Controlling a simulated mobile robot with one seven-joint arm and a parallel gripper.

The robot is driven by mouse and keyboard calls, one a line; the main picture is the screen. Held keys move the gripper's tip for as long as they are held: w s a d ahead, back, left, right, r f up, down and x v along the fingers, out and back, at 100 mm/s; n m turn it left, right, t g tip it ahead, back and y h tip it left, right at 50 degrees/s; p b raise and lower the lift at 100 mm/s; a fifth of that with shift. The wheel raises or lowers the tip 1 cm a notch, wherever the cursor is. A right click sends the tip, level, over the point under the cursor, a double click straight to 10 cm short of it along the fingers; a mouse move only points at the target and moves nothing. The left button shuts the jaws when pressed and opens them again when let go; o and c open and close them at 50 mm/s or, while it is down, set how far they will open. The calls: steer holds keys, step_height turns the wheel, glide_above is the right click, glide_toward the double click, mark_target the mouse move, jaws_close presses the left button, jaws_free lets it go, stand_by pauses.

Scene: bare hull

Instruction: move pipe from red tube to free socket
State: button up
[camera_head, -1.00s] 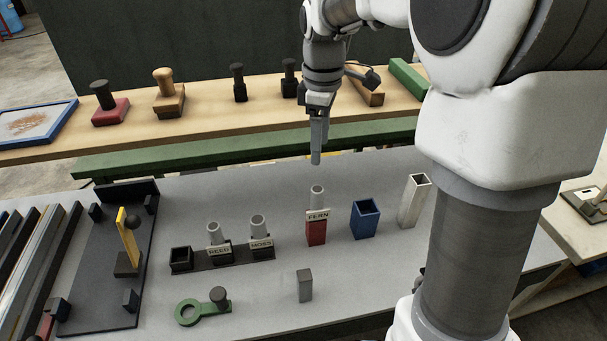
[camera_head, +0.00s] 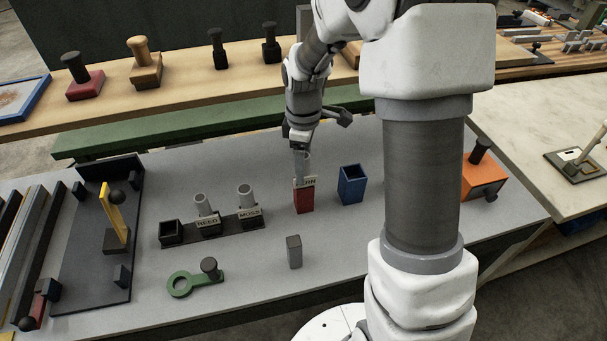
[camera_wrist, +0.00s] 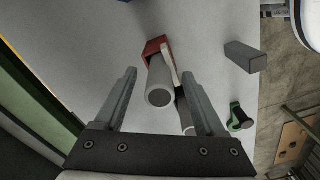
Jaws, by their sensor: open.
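The grey pipe (camera_wrist: 160,90) stands in the red tube (camera_head: 304,200), which carries a label ending in "RN" in the head view. The red tube also shows in the wrist view (camera_wrist: 154,46). My gripper (camera_head: 301,172) is open at the pipe's top. In the wrist view my gripper (camera_wrist: 162,100) has one finger on each side of the pipe, apart from it. A black rack (camera_head: 190,240) has three sockets in a row. Its left socket (camera_head: 171,232) is empty; the REED (camera_head: 207,222) and MOSS (camera_head: 249,215) sockets each hold a grey pipe.
A blue square tube (camera_head: 352,184) stands right of the red tube. A grey block (camera_head: 294,252) stands in front. A green ring-ended piece (camera_head: 181,284) lies front left. A black fixture (camera_head: 95,255) with a yellow bar is farther left. The grey table between them is clear.

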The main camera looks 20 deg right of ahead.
steer(key=shift+f, duration=0.65)
jaws_close()
steer(key=shift+r, duration=0.1)
step_height(320, 180, up, 4)
steer(key=shift+f, duration=0.1)
steer(key=s+d+r, duration=0.7)
steer(key=s, duration=0.2)
steer(key=shift+d, duration=0.2)
